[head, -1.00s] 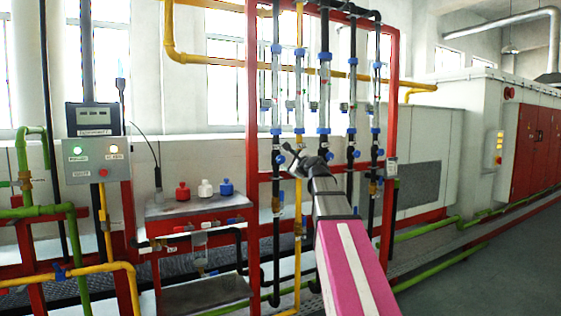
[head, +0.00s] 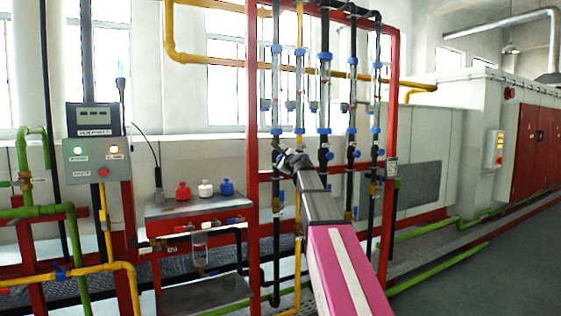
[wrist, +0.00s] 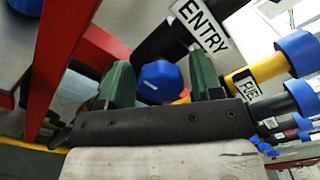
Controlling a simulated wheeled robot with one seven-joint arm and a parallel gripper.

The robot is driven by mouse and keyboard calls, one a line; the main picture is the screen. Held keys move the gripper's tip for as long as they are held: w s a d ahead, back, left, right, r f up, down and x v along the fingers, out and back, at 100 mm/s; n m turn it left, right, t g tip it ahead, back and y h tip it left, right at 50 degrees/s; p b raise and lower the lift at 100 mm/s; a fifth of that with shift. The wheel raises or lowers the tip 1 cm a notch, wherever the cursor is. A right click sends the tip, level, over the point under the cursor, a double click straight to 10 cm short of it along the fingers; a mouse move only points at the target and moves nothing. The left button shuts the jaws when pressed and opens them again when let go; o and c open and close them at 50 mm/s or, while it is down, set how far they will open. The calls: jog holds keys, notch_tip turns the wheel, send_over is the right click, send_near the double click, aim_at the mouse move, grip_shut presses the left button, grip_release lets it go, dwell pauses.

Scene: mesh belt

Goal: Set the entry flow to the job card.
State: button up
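The flow tubes stand upright in a red frame. The leftmost tube (head: 276,92) has blue fittings. In the wrist view, a white label reading ENTRY (wrist: 202,27) is on a black pipe. A blue knob (wrist: 160,80) shows close below it, between the two green fingers of my gripper (wrist: 162,70). The fingers stand apart, one on each side of the knob; I cannot tell if they touch it. In the head view, my gripper (head: 284,160) is at the lower end of the left tubes, and the knob there is hidden.
The red frame post (head: 253,120) is close left of my gripper, and a red bar also shows in the wrist view (wrist: 62,45). More black pipes with blue fittings (wrist: 297,52) are to the right.

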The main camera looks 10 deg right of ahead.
jog(key=c, duration=0.6)
jog(key=shift+n, duration=0.4)
jog(key=o, duration=0.9)
jog(key=v, duration=1)
jog(key=shift+s+d, duration=0.1)
jog(key=shift+s, duration=0.3)
